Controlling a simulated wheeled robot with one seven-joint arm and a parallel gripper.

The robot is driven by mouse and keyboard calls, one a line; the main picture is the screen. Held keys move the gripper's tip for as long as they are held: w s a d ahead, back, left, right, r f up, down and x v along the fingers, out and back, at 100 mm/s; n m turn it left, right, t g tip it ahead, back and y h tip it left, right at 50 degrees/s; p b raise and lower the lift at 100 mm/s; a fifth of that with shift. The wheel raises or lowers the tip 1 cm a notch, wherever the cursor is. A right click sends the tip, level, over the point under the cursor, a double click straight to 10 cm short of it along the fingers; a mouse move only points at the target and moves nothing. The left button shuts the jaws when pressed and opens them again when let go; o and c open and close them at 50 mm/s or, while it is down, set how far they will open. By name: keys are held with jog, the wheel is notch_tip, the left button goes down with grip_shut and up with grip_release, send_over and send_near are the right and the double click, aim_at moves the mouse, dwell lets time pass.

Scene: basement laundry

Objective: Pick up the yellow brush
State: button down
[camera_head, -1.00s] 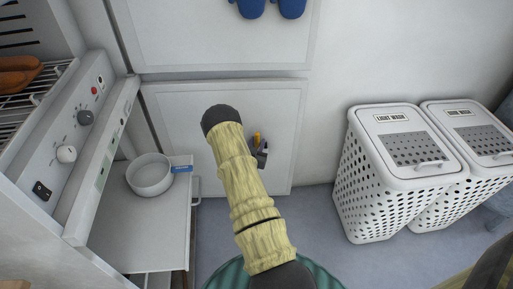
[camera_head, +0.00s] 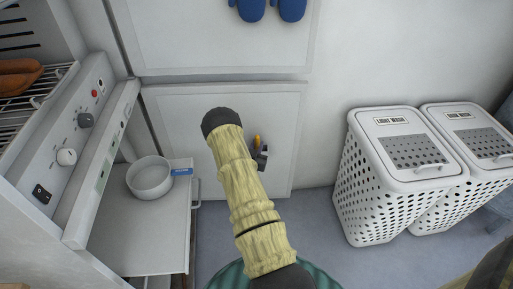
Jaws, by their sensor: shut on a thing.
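The yellow brush (camera_head: 257,141) shows only as a small yellow-orange piece just right of my forearm, in front of the white lower cabinet door. My gripper (camera_head: 261,155) is shut on it, with the yellow end standing up above the dark fingers. My forearm hides part of the gripper and probably part of the brush. The brush's bristles cannot be made out.
A white pot (camera_head: 149,178) and a small blue item (camera_head: 182,172) sit on the open oven door (camera_head: 150,235) at left. Two white laundry baskets (camera_head: 360,205) stand at right. Blue mitts (camera_head: 270,9) hang above. Floor between is clear.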

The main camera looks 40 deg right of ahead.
aim_at(257, 138)
jog(key=s+r+p, duration=0.1)
jog(key=r, duration=0.3)
jog(key=a+r+p, duration=0.1)
jog(key=r, duration=0.3)
jog(key=s+a+r+p, duration=0.1)
jog(key=r, duration=0.2)
jog(key=shift+s+r+p, duration=0.35)
jog(key=shift+r, duration=0.05)
jog(key=p+v, duration=0.1)
jog(key=v, duration=1.3)
jog(key=shift+f, duration=0.15)
